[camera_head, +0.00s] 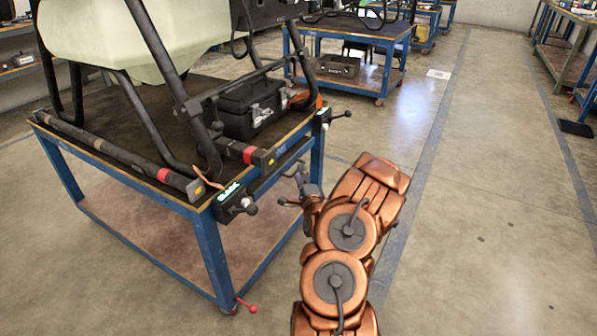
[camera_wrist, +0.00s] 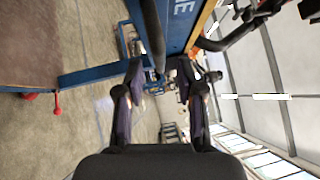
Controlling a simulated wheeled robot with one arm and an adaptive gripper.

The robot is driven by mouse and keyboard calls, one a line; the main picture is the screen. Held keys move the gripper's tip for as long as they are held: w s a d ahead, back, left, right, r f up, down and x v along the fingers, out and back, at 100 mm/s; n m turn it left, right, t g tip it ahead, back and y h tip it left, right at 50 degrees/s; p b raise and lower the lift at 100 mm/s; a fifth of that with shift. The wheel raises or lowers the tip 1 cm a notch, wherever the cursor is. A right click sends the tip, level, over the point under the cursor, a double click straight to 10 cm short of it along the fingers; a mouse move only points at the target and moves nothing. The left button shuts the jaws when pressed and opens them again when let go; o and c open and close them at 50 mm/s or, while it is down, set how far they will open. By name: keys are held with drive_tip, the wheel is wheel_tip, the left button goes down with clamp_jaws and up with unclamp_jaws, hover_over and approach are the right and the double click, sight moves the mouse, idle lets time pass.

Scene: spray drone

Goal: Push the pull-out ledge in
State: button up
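The pull-out ledge (camera_head: 278,168) is a dark narrow strip along the right side of the blue workbench (camera_head: 209,250). In the wrist view a dark bar (camera_wrist: 153,35), probably the ledge, runs from the top edge down between my fingers beside the blue bench frame (camera_wrist: 183,25). My gripper (camera_head: 291,187) is just right of the ledge, near its middle. Its two fingers are apart in the wrist view (camera_wrist: 158,80), with nothing held. I cannot tell whether they touch the bar.
The drone's black legs (camera_head: 150,120) and a black case (camera_head: 252,107) are on the bench. A red-handled lever (camera_head: 246,305) is low by the near leg.

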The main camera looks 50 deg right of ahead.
drive_tip(key=shift+x, duration=1.7)
clamp_jaws()
